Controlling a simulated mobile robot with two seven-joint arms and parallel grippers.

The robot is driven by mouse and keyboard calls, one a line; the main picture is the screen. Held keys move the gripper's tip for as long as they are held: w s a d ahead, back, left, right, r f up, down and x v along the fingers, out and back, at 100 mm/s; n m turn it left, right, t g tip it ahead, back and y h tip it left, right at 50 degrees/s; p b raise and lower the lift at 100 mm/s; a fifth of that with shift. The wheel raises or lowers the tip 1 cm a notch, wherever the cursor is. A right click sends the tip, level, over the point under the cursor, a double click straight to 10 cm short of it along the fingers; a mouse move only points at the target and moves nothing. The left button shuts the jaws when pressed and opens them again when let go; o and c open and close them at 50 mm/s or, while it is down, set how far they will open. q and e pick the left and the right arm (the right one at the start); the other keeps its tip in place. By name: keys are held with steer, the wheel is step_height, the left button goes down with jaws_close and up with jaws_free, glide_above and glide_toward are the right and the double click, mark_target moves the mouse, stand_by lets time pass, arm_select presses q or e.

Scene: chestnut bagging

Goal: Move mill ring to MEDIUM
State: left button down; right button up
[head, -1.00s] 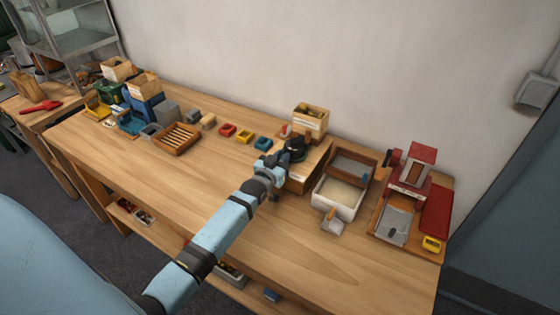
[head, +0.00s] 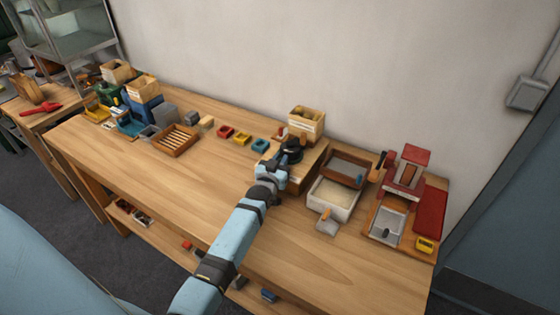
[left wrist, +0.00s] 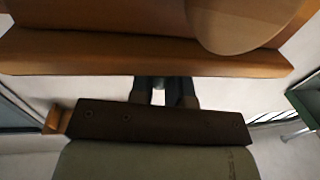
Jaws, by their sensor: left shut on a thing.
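The mill is a wooden box (head: 312,163) at the back of the bench, with a dark round part (head: 291,152) on its top near the left end. I take this dark part for the mill ring; its markings are too small to read. My left gripper (head: 282,163) reaches it from the front and is shut on it, hiding part of it. In the left wrist view the dark fingers (left wrist: 165,92) are close together below a wooden edge (left wrist: 150,52) and a round wooden piece (left wrist: 245,22). My right gripper is not in view.
A card box (head: 306,122) stands behind the mill. Right of it are a white bin (head: 333,205), a scoop (head: 326,222) and a red-topped device (head: 410,165). Small red, yellow and blue trays (head: 243,137) and a slatted tray (head: 176,139) lie left. The front bench is clear.

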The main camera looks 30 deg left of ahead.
arm_select(q)
steer(key=c, duration=1.1)
jaws_free()
steer(key=s+d+p, duration=0.2)
steer(key=s+p, duration=0.4)
steer(key=s, duration=0.7)
steer(key=shift+s+d, duration=0.25)
steer(key=shift+d, duration=0.05)
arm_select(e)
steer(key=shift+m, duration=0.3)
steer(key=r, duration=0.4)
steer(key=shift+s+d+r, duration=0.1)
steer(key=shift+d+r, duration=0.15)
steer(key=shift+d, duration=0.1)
